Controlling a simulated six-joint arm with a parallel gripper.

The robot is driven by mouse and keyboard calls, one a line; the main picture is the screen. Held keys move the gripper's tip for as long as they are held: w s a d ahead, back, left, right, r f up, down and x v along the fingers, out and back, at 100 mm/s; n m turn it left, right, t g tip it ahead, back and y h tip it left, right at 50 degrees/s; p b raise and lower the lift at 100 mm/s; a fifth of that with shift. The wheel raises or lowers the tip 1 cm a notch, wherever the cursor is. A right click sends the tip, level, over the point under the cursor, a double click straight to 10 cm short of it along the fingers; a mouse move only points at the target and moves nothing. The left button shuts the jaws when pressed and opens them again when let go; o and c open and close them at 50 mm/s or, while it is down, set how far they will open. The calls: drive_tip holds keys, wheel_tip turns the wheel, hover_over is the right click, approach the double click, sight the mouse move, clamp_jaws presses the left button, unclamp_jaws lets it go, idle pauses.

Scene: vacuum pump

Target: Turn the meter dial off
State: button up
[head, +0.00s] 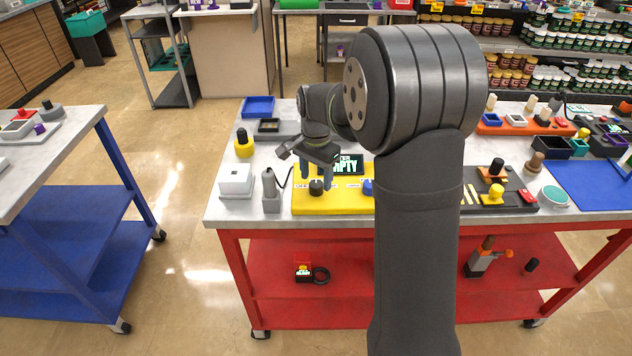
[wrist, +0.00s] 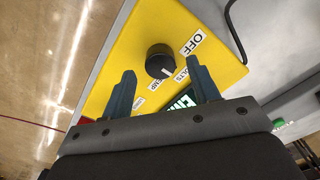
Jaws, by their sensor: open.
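The meter dial is a round black knob (wrist: 160,61) on a yellow panel (wrist: 110,50). A white mark on the knob points toward the lower labels, near VOLTS and AMP, not at the OFF label (wrist: 194,42). My gripper (head: 316,176) points down just above the knob. In the wrist view my open gripper's fingers (wrist: 161,72) stand apart on either side of the knob. I see no contact.
A blue knob (head: 368,187) sits right of the black one, partly behind my arm.

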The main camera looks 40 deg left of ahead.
drive_tip(key=shift+f, duration=1.25)
drive_tip(key=c, duration=1)
drive_tip(key=shift+o, duration=0.2)
drive_tip(key=shift+n, duration=0.4)
drive_tip(key=n, duration=0.5)
drive_tip(key=shift+n, duration=0.4)
drive_tip(key=n, duration=0.5)
drive_tip(key=shift+r+n, duration=0.1)
drive_tip(key=shift+n, duration=0.2)
